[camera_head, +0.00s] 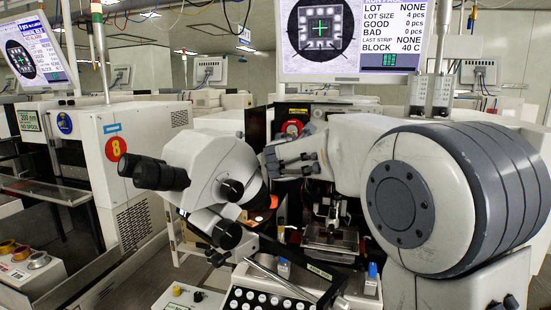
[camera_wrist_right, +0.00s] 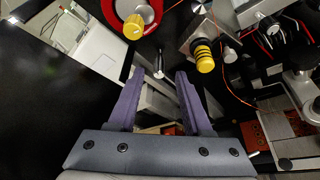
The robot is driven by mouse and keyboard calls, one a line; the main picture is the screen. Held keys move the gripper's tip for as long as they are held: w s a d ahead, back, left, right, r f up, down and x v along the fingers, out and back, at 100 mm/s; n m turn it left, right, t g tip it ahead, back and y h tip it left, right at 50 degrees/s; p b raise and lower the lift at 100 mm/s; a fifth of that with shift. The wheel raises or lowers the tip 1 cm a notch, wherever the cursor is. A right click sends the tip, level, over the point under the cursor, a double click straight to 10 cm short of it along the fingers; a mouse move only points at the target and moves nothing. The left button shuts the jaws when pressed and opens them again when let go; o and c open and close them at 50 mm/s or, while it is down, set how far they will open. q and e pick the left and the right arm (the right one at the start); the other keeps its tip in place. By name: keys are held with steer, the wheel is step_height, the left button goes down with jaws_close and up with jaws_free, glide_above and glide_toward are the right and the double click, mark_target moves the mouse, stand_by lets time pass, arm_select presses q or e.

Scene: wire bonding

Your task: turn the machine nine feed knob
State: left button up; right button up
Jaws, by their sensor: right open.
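The machine with the white microscope (camera_head: 215,165) stands in front of me. No number nine shows on it. My right gripper (camera_head: 275,160) reaches in from the right behind the microscope, near a red round part (camera_head: 293,127). In the right wrist view the gripper (camera_wrist_right: 161,76) is open, its purple fingers apart and nothing held. A small silver knob-like post (camera_wrist_right: 158,65) shows just beyond and between the fingertips. A ribbed yellow and black knob (camera_wrist_right: 203,55) sits right of them. I cannot tell which is the feed knob. My left gripper is out of view.
A red ring with a yellow cap (camera_wrist_right: 132,26) is above the fingers in the wrist view. A thin orange wire (camera_wrist_right: 230,88) runs at right. The monitor (camera_head: 350,40) hangs above. Machine eight (camera_head: 116,148) stands at left.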

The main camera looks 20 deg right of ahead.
steer(key=shift+x, duration=1.95)
steer(key=shift+a, duration=0.1)
jaws_close()
steer(key=shift+f, duration=0.2)
steer(key=m+b, duration=0.1)
steer(key=b, duration=0.4)
steer(key=m+t+y+b, duration=0.1)
steer(key=m+b, duration=0.1)
steer(key=b, duration=0.2)
steer(key=shift+f+t+b, duration=0.3)
steer(key=shift+b, duration=0.05)
steer(key=shift+r+m+b, duration=0.2)
steer(key=shift+m+b, duration=0.1)
steer(key=shift+b, duration=0.15)
steer(key=shift+r, duration=0.1)
